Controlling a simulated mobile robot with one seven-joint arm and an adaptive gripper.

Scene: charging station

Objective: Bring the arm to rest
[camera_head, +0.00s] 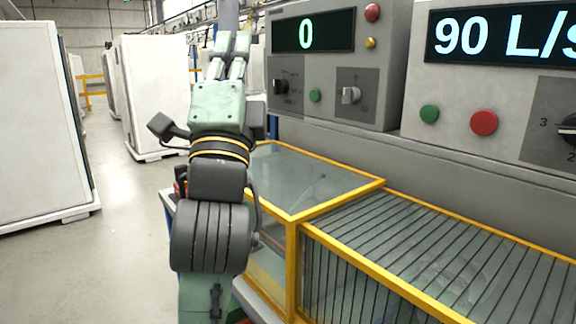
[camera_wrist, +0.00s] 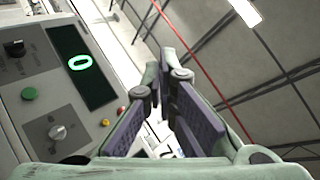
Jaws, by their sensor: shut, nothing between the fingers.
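My gripper (camera_head: 232,44) points upward in the head view, at the left of the control panel and above the glass case. It is shut and empty. In the wrist view my gripper (camera_wrist: 166,62) shows its two fingers angled upward, with the ceiling behind them. My arm rises from the bottom of the head view, left of centre. The gripper appears apart from the panel.
A grey panel (camera_head: 327,83) with a display reading 0 (camera_head: 306,32), knobs and buttons stands to the right. A second display reads 90 L/s (camera_head: 500,36). A yellow-framed glass case (camera_head: 340,187) lies below. White cabinets (camera_head: 158,90) stand left; the floor (camera_head: 110,250) there is clear.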

